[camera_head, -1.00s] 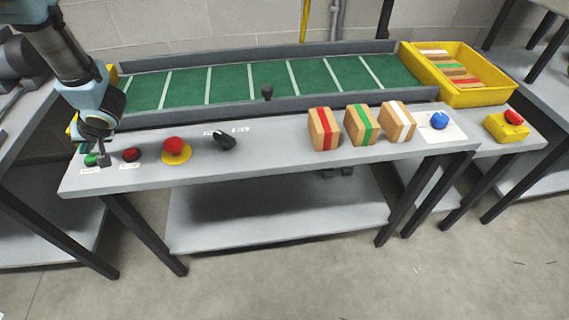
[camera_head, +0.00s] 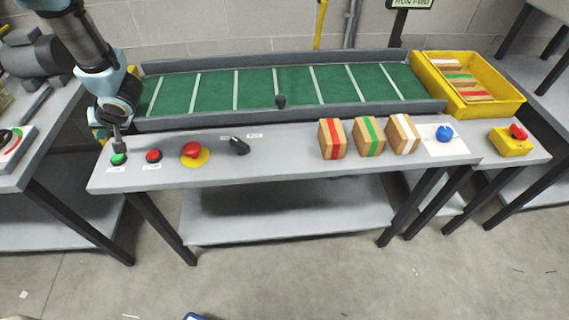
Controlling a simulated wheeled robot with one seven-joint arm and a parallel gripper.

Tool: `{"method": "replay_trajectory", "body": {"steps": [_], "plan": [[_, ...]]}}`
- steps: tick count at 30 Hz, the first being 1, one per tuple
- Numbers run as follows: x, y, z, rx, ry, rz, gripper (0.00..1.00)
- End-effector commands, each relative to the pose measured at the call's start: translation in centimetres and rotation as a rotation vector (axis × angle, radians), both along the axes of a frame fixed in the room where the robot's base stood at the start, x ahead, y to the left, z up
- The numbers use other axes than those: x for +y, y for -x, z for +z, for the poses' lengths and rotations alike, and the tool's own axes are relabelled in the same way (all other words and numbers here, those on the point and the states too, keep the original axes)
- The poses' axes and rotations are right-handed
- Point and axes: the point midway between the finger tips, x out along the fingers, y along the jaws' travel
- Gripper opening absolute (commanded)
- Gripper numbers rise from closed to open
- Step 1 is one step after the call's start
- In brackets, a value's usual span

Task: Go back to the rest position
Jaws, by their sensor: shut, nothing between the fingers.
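My gripper (camera_head: 118,150) is shut and empty at the left end of the grey table (camera_head: 285,165). It points down just behind and above the green button (camera_head: 118,159); I cannot tell whether it touches it. A red button (camera_head: 153,156), a red mushroom button (camera_head: 193,149) on a yellow base and a black switch (camera_head: 239,146) stand in a row to its right. No rest position is marked in view.
A green conveyor (camera_head: 255,88) with grey rails runs behind the table. A yellow crate (camera_head: 490,106) holds several boxes.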

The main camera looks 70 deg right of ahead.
Motion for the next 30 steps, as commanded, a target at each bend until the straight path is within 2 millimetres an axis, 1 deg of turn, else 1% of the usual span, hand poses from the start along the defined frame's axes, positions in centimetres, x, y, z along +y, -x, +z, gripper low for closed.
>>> {"method": "replay_trajectory", "body": {"steps": [19,22,23,26,29,30], "plan": [[0.0,0.0,0.0,0.000,0.000,0.000,0.00],[0.4,-0.6,0.4,0.008,0.019,0.005,0.00],[0.6,-0.9,0.7,0.015,0.034,0.009,0.00],[2.3,-2.6,2.3,0.059,0.119,0.028,0.00],[5.3,-4.3,4.7,0.133,0.234,0.058,0.00],[6.9,-4.7,5.7,0.168,0.280,0.073,0.00]]}}
